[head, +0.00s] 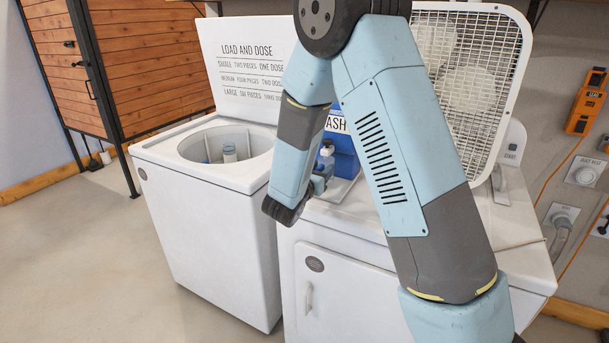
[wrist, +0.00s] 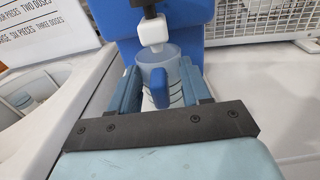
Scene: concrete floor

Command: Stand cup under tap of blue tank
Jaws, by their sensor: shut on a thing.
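The blue tank (head: 343,155) stands on the white machine at the right, partly hidden behind my arm; its label ends in "ASH". It also fills the back of the wrist view (wrist: 196,14). Its tap (wrist: 153,30) has a white spout and a black top. The cup (wrist: 157,74) is translucent and pale grey-blue, with measuring lines on its side. It looks upright, with its open mouth just below the spout. My gripper (wrist: 158,68) is shut on it, one blue finger on each side. The cup's base and what it rests on are hidden.
Concrete floor (head: 90,270) is clear at the left.

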